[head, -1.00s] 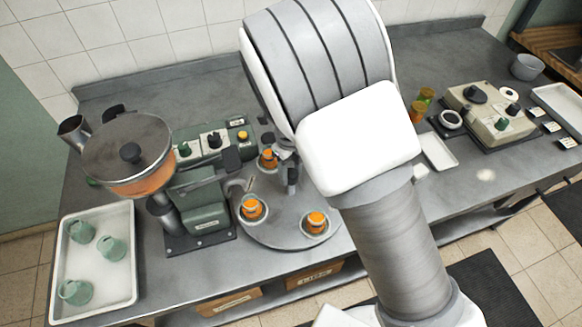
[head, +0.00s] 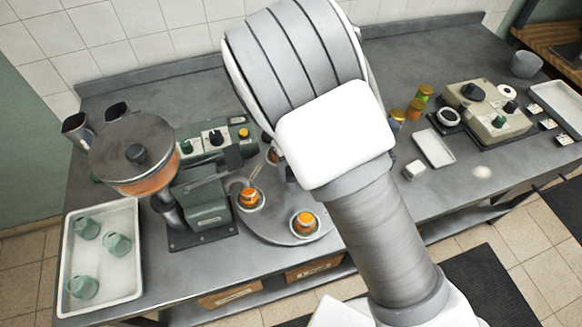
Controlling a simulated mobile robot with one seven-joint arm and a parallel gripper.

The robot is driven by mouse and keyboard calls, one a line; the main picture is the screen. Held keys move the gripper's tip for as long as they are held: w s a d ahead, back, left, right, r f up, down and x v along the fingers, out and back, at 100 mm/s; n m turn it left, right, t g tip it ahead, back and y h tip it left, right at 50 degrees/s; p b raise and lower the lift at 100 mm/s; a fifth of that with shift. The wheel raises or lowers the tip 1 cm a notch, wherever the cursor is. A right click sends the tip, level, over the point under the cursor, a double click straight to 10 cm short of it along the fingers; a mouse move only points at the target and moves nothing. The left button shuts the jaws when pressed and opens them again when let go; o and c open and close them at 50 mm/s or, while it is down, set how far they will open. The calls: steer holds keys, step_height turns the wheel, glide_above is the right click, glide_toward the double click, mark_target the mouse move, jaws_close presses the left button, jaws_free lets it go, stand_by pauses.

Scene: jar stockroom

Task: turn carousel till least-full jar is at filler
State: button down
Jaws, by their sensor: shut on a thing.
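The round grey carousel (head: 272,228) lies at the middle of the bench, its right side hidden behind my arm. A jar with orange filling (head: 249,198) sits at its left, close beside the filler's curved pipe. A second orange-filled jar (head: 304,223) sits at the front. A third jar (head: 273,155) is at the back, mostly covered by my arm. Fill levels are too small to compare. The filler (head: 205,198) is green, with a lidded hopper (head: 132,155) of orange stuff. My gripper is hidden behind my arm over the carousel's right side.
A white tray (head: 131,280) with several green cups (head: 86,229) stands at the left. To the right are small jars (head: 415,109), a small white tray (head: 434,148) and a beige device (head: 490,112). The bench's front edge runs just below the carousel.

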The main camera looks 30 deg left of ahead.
steer(key=shift+r, duration=0.1)
steer(key=shift+c, duration=1.9)
jaws_free()
step_height(320, 180, up, 17)
steer(key=shift+r, duration=0.2)
